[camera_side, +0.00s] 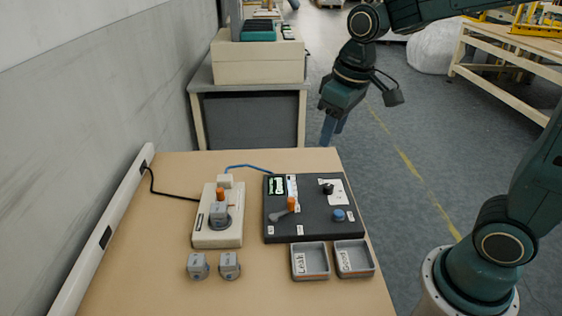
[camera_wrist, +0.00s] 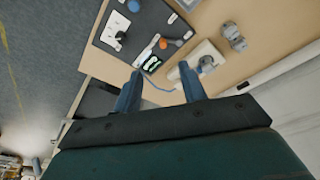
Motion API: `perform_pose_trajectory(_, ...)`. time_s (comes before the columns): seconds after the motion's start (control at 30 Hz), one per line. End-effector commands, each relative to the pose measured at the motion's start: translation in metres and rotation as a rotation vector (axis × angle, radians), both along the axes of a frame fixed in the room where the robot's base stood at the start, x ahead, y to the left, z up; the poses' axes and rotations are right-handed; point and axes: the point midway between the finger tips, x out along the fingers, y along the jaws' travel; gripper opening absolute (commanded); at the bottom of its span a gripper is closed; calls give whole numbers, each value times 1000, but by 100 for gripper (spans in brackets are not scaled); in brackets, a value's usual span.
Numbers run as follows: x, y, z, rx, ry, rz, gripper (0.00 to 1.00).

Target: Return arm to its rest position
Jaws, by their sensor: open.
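My gripper (camera_side: 331,128) hangs in the air beyond the far right edge of the table, pointing down. In the wrist view my gripper (camera_wrist: 160,84) shows its two fingers spread apart with nothing between them. The tan table (camera_side: 150,250) lies below and nearer the side camera. My arm reaches up from its base at the right and bends over at the top of the side view. No object is in the jaws.
A dark control box (camera_side: 310,224) and a cream fixture (camera_side: 206,235) holding a grey part stand on the table. Two grey parts (camera_side: 198,268) and two trays, Leak (camera_side: 310,274) and Good (camera_side: 353,272), lie in front. A bench (camera_side: 250,70) stands behind.

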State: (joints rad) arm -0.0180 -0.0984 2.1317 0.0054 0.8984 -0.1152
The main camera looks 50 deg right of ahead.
Motion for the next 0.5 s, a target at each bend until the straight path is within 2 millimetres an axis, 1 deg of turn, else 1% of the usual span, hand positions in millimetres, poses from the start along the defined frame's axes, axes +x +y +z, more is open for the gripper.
perform_pose_trajectory(0.03, -10, -1, 6, 2, -21, -7, 42)
perform_pose_trajectory(0.2, -41, -2, 20, 9, -76, -32, 42)
perform_pose_trajectory(0.5, -95, -4, 31, 24, -174, -75, 42)
